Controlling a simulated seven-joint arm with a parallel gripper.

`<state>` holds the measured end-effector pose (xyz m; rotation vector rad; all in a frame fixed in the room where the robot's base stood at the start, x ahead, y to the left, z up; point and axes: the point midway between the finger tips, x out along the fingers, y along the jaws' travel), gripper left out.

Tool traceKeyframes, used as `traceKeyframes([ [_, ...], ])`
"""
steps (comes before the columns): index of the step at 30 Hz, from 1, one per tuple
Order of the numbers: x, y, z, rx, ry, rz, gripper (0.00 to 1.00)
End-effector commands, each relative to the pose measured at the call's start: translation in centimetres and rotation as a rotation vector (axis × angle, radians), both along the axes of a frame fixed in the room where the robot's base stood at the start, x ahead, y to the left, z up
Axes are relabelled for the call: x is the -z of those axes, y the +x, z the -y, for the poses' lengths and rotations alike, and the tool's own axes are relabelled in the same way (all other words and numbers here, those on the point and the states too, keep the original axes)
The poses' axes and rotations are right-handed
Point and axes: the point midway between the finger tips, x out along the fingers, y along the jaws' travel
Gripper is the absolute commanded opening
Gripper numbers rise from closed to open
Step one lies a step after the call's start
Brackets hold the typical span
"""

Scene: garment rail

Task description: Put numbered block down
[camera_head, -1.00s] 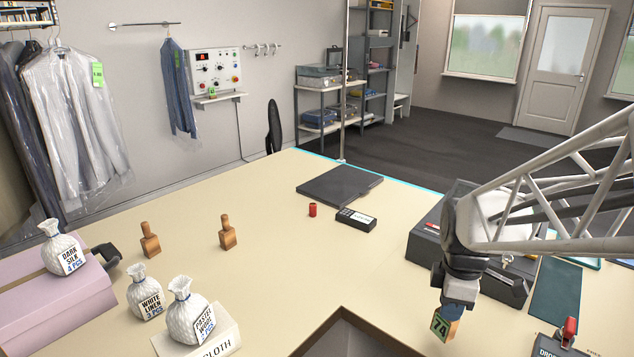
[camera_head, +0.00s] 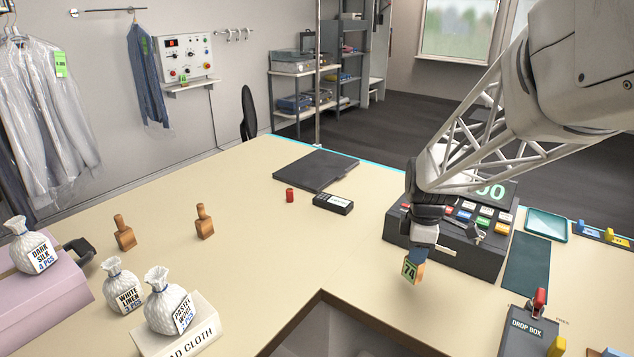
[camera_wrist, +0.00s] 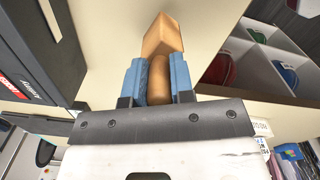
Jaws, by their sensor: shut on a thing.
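The numbered block (camera_head: 411,271) is wooden with a green face marked 74. My gripper (camera_head: 418,256) is shut on it and points down, in front of the dark cash register. In the wrist view the block (camera_wrist: 162,38) extends out from between the two blue fingertips of my gripper (camera_wrist: 159,80). Bare tabletop shows around the block, and it appears held above the table; the exact gap is hard to tell.
The cash register (camera_head: 470,248) stands just behind my gripper. An opening (camera_head: 330,325) in the counter lies front left. A drop box (camera_head: 527,330) stands front right. Two wooden stamps (camera_head: 204,222), a red cylinder (camera_head: 290,195) and labelled bags (camera_head: 168,302) stand left. The counter's middle is clear.

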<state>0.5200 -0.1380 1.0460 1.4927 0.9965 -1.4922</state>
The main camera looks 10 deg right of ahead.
Motion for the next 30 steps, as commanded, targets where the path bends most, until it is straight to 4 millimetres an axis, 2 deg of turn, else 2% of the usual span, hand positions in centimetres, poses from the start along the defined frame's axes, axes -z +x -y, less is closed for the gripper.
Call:
traceKeyframes([
  [9, 0.1, 0.0, 0.0, 0.0, 0.0, 0.0, 0.0],
  [21, 3.4, 0.0, 0.0, 0.0, 0.001, -0.002, 0.0],
  [30, 3.5, 0.0, 0.0, 0.0, 0.0, 0.0, 0.0],
])
